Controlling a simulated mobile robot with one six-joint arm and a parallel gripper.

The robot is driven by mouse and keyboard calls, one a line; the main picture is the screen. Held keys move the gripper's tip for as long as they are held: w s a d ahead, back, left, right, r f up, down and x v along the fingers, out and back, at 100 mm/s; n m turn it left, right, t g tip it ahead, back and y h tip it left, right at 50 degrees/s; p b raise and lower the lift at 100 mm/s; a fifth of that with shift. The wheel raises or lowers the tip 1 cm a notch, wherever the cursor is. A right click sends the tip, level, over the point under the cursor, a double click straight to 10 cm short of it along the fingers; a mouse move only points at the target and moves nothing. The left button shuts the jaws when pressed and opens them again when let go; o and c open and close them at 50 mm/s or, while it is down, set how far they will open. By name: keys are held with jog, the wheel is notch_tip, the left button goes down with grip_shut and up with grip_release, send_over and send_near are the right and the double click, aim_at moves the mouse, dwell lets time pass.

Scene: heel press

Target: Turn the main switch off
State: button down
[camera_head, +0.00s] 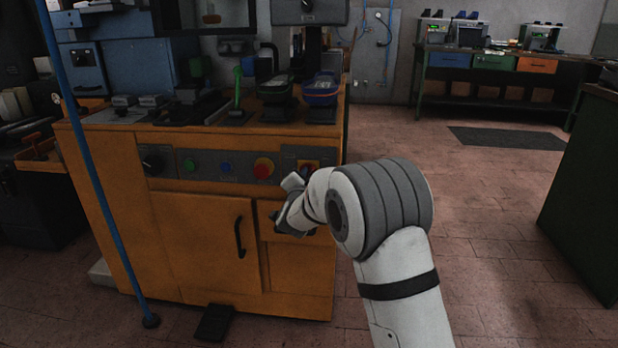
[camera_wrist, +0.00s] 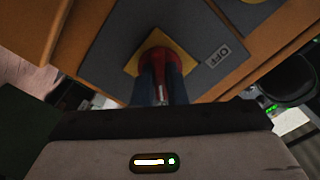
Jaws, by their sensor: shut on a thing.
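The main switch is a red rotary knob (camera_wrist: 158,57) on a yellow plate (camera_wrist: 132,67), set in a grey panel. In the wrist view, a label reading OFF (camera_wrist: 218,56) lies to the right of the plate. In the head view, the yellow plate (camera_head: 309,164) shows at the right end of the orange press's control panel, with the knob largely hidden by my arm. My gripper (camera_wrist: 160,86) is shut on the knob, with its dark fingers on either side. A pale mark shows between the fingers; I cannot tell for certain which position the knob points to.
A blue pole (camera_head: 90,160) stands at the left. Open tiled floor (camera_head: 500,220) lies to the right.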

jog(key=shift+d, duration=0.1)
jog(key=shift+n, duration=0.3)
jog(key=shift+f+n+p, duration=0.2)
jog(key=shift+n+p, duration=4.6)
jog(key=shift+n, duration=3.8)
